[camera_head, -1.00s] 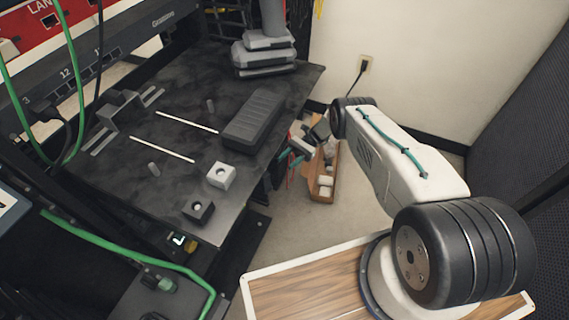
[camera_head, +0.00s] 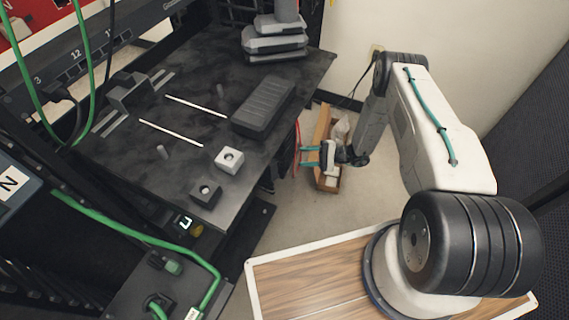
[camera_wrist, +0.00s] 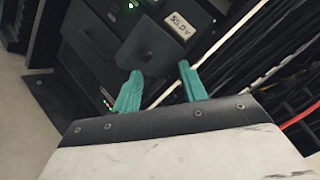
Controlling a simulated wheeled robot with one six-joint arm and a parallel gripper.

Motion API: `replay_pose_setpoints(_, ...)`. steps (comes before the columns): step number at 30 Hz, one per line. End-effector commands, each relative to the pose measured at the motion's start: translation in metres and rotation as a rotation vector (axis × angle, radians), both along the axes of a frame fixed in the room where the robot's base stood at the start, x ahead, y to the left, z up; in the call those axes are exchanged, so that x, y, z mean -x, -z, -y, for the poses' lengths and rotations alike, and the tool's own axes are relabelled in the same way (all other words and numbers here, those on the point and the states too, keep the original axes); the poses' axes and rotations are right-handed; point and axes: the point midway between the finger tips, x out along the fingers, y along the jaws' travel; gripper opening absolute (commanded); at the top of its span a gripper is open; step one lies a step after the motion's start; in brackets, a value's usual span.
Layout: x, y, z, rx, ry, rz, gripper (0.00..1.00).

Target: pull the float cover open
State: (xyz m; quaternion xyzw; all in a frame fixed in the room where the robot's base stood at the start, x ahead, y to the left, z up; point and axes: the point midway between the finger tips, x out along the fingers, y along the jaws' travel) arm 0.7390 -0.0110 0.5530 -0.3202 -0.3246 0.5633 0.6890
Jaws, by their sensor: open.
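In the wrist view, a dark square panel with a small round dark spot (camera_wrist: 143,45) lies ahead of my gripper (camera_wrist: 160,70). A white label reading about "55.0V" (camera_wrist: 178,26) is beside it. This looks like the float cover, but no word on it confirms that, and it appears closed. My two teal fingers are apart and empty, with their tips just short of the panel in the picture. I cannot tell the exact gap. In the head view, my gripper (camera_head: 306,156) is low beside the right edge of the dark bench; the panel is hidden there.
A cardboard box (camera_head: 322,125) stands on the floor behind my gripper. Black and red cables (camera_wrist: 275,60) run right of the panel.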

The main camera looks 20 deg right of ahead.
Motion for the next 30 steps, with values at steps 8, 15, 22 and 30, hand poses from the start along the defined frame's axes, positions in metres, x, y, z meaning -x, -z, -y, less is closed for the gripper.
replay_pose_setpoints(8,0.023,0.016,-0.012,0.178,0.152,0.452,0.42)
replay_pose_setpoints(15,0.019,0.019,-0.018,0.222,0.154,0.595,0.42)
replay_pose_setpoints(22,0.01,0.019,-0.052,0.219,0.151,0.594,0.42)
replay_pose_setpoints(30,0.0,0.019,-0.082,0.22,0.154,0.593,0.42)
